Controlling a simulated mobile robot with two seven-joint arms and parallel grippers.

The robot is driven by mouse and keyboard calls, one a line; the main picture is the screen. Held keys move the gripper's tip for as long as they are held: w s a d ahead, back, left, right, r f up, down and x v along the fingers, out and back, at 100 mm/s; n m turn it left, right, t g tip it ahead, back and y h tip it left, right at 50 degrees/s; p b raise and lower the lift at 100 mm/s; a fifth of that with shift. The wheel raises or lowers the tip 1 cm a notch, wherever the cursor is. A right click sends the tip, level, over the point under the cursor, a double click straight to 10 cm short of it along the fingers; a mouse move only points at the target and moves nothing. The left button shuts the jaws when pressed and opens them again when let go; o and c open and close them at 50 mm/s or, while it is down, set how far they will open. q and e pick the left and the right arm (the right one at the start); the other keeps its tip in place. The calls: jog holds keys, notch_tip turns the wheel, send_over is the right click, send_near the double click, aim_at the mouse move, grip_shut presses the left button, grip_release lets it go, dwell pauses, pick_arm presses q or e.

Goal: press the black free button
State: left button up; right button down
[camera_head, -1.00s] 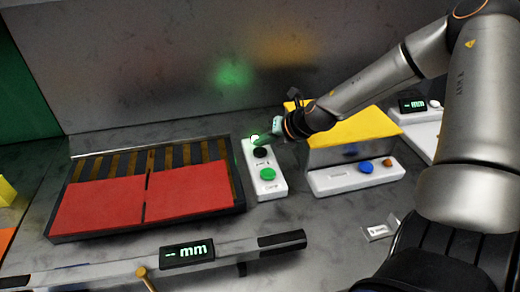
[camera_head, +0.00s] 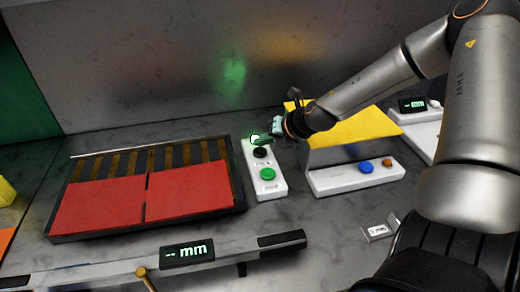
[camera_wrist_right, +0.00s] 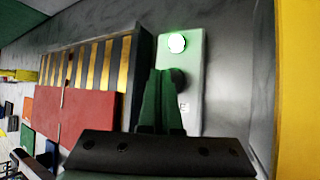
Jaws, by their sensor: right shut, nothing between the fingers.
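The black button (camera_head: 261,153) sits on a white control box (camera_head: 267,186), between a lit green lamp (camera_head: 255,140) and a green button (camera_head: 267,174). My right gripper (camera_head: 263,140) is shut and empty, with its green fingertips over the lamp end of the box, close to the black button. In the right wrist view, the shut fingers (camera_wrist_right: 160,92) partly cover the black button (camera_wrist_right: 179,78), and the lamp (camera_wrist_right: 177,43) glows beyond them. I cannot tell whether the tips touch the button. My left gripper is not in view.
A dark slatted tray (camera_head: 245,200) with red plates (camera_head: 190,190) lies left of the box. A bar with an mm display (camera_head: 187,255) lies in front. A metal wall rises behind.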

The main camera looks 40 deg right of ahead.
aim_at(263, 153)
jog(key=shift+f, duration=0.15)
dwell(0.4)
jog(key=shift+f+b, duration=0.3)
jog(key=shift+b, duration=0.15)
jog(key=shift+f+b, duration=0.45)
jog(key=shift+f, duration=0.05)
dwell(0.5)
jog(key=shift+r, duration=0.1)
jog(key=shift+r+p, duration=0.75)
jog(key=shift+r, duration=0.05)
notch_tip(263, 153, up, 5)
jog(key=p, duration=0.4)
dwell(0.8)
